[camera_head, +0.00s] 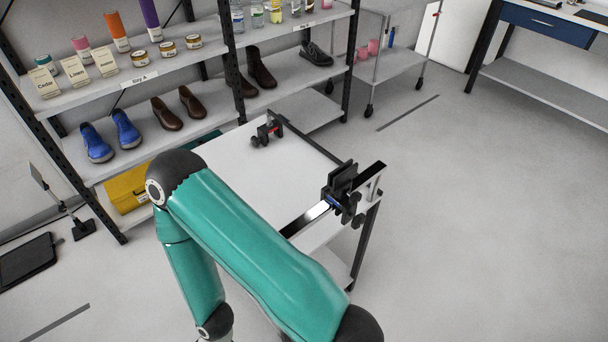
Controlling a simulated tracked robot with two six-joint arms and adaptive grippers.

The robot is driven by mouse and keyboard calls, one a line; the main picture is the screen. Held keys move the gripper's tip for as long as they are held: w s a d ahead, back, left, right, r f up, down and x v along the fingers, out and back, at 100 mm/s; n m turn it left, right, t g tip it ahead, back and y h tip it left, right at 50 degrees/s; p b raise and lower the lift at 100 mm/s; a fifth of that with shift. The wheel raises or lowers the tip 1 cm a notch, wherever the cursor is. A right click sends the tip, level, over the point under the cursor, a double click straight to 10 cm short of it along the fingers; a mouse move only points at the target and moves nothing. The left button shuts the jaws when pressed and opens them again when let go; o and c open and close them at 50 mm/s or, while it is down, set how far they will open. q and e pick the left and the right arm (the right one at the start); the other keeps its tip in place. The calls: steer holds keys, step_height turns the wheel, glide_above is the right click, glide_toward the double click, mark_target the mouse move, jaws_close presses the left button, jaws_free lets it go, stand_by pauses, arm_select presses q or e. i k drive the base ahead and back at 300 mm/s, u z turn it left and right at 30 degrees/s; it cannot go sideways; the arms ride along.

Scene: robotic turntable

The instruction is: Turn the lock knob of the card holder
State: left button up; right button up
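A dark clamp-like fixture (340,195) with a flat upright plate, rounded black knobs and a small blue part sits at the right edge of the white-topped cart (290,165), by its handle. It looks like the card holder, but I cannot tell which part is the lock knob or how it is turned. A smaller black fixture (267,131) with knobs and a red part stands at the cart's far edge. One teal arm of mine crosses the foreground and covers the cart's near side. Its wrist leaves the picture at the bottom. Neither gripper shows.
A shelf rack (130,85) with shoes, jars and boxes stands along the back left. A yellow box (127,188) is low on it. A grey trolley (388,65) stands behind, and a workbench (545,85) at upper right. The floor to the right is clear.

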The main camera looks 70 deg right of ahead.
mark_target(355, 198)
steer(key=u, duration=0.1)
steer(key=i, duration=0.3)
steer(key=u, duration=1.65)
steer(key=k, duration=1.1)
steer(key=z, duration=0.2)
steer(key=k, duration=1.75)
steer(key=z, duration=0.85)
